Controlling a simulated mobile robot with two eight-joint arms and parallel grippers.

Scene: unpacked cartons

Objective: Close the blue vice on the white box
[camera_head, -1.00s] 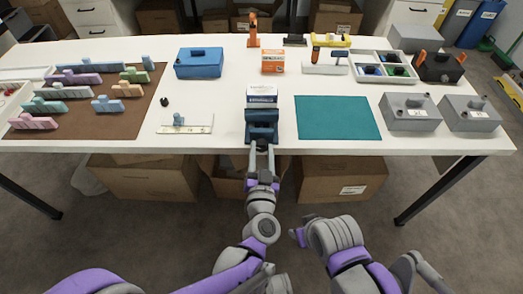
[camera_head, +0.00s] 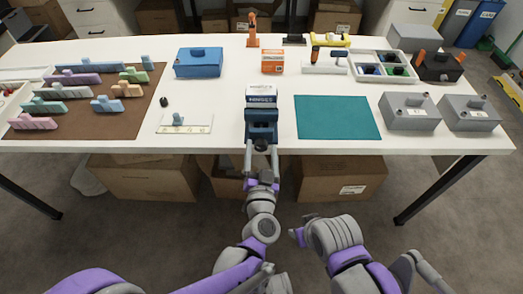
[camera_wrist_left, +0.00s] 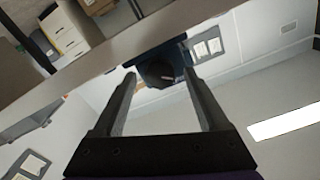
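The blue vice (camera_head: 262,131) stands at the table's front edge, in the middle of the head view. The white box (camera_head: 261,91) with a dark label sits in it, upright; whether both jaws touch it I cannot tell. My left gripper (camera_head: 262,147) is just in front of the vice, its fingers apart on either side of the vice's front end. In the left wrist view, a dark round part of the vice (camera_wrist_left: 157,72) lies between the open fingertips, apparently not touching them. My right arm is folded at the lower right; its gripper does not show clearly.
A teal mat (camera_head: 337,118) lies right of the vice and a small white plate (camera_head: 185,124) to its left. An orange box (camera_head: 273,62) and a blue case (camera_head: 199,63) stand behind. Grey boxes (camera_head: 409,112) stand at right. Cartons (camera_head: 340,178) are under the table.

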